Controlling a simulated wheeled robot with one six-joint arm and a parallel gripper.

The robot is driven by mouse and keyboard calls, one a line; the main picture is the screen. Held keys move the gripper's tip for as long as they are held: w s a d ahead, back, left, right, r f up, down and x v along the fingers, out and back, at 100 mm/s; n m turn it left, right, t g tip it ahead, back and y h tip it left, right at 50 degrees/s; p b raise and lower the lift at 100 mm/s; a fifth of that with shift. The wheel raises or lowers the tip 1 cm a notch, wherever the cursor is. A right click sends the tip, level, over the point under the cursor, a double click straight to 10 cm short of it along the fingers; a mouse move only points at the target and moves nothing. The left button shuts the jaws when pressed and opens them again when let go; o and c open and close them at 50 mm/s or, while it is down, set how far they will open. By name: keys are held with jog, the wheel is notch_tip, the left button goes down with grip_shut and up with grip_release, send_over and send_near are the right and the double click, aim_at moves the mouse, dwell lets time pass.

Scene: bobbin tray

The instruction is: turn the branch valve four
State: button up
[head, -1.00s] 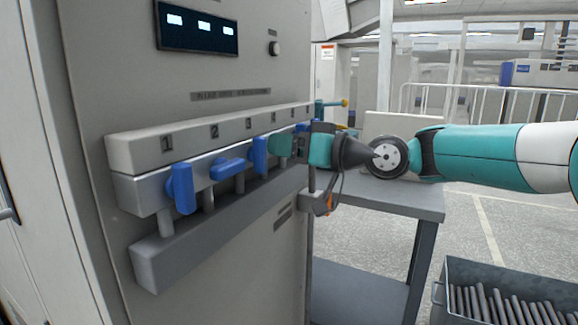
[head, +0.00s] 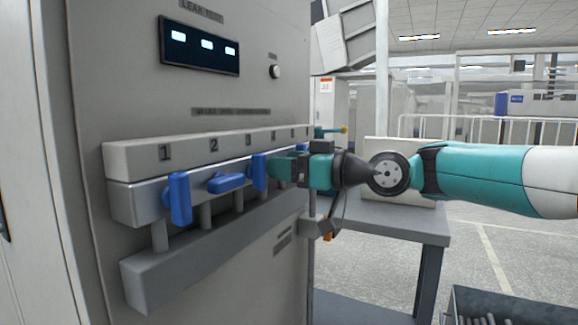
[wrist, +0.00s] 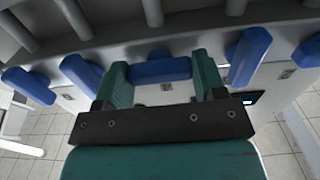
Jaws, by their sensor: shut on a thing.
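In the head view, my gripper (head: 282,168) reaches in from the right to the valve row, just right of the upright third blue handle (head: 259,172). It hides the fourth valve there. In the wrist view, my gripper's two teal fingers (wrist: 163,78) are shut on a blue handle (wrist: 160,70), the branch valve four by its place in the row. The handle lies crosswise between the fingers, across the line of the pipes. Its stem is not clear to see.
The first handle (head: 179,198) is upright and the second handle (head: 226,182) lies nearly level. Handles on either side, one left (wrist: 82,75) and one right (wrist: 249,55), are close to my fingers. A grey table (head: 400,222) stands right of the cabinet (head: 115,80).

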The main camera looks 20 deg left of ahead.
jog(key=o, duration=0.9)
jog(key=shift+d, duration=0.1)
jog(key=d, duration=0.5)
jog(key=s+d+b, duration=0.1)
jog(key=d, duration=1.1)
jog(key=shift+s+d, duration=0.15)
